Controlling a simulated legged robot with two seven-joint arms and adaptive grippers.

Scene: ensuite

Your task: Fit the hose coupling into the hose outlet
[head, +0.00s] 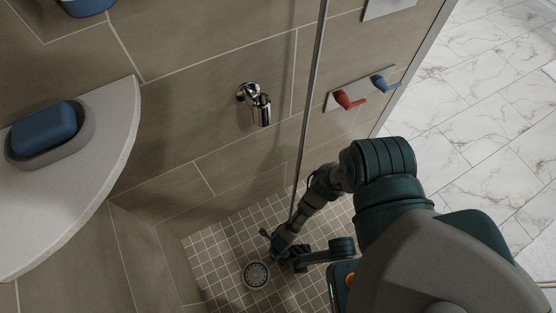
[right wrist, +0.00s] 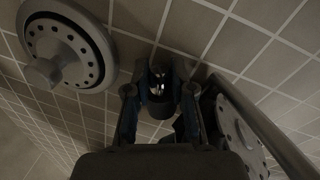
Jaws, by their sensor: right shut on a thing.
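The chrome hose outlet (head: 256,102) sticks out of the tiled wall in the middle of the head view, its spout pointing down. My right gripper (head: 285,245) is low over the tiled shower floor, well below the outlet and apart from it. In the right wrist view my right gripper (right wrist: 160,105) is shut on a small dark piece with a shiny chrome part, which seems to be the hose coupling (right wrist: 159,82). The coupling is hard to make out in the head view. My left gripper is not in view.
A round floor fitting with holes (head: 256,274) lies beside my right gripper. A thin grey bar (head: 310,90) runs down between the outlet and the red and blue taps (head: 349,100). A corner shelf (head: 105,140) carries a blue soap (head: 43,128) in a dish at left.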

